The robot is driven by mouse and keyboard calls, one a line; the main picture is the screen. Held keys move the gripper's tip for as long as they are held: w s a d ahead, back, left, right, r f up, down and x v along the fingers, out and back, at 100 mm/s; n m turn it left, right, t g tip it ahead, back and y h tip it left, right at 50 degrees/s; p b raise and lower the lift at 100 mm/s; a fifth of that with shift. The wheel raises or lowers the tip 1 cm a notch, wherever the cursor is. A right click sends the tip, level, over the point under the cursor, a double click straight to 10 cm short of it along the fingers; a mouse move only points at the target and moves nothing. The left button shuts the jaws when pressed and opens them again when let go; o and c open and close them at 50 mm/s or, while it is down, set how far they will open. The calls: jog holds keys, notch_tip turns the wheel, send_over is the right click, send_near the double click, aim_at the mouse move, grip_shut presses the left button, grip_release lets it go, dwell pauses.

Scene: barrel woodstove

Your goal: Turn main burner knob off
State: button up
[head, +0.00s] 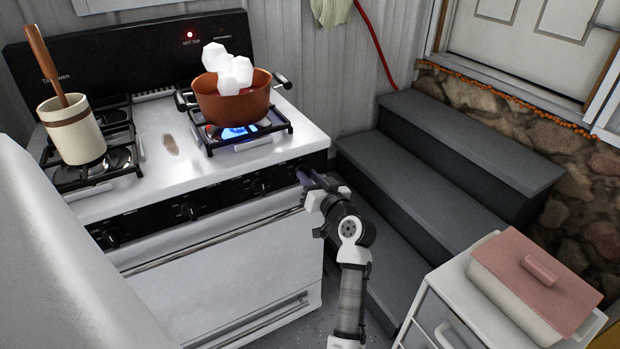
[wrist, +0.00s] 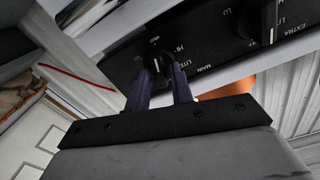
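The main burner knob (wrist: 157,63) is a dark round knob with a light pointer mark on the black control panel, beside lettering that reads MAIN, HI and LITE. My gripper (wrist: 161,76) has its two purple fingers on either side of this knob. Whether they press on it is unclear. In the head view my gripper (head: 307,182) is at the right end of the stove front and hides this knob. A blue flame (head: 235,132) burns on the right burner, under a copper-coloured pot (head: 233,105) piled with white chunks.
The neighbouring knob (wrist: 268,22), labelled EXTRA, is close by; several more knobs line the white stove's (head: 200,165) front. A utensil crock (head: 75,135) stands on the left burner. Grey steps (head: 440,170) and a cabinet with a pink-lidded dish (head: 535,275) are to the right.

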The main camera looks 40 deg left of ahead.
grip_shut()
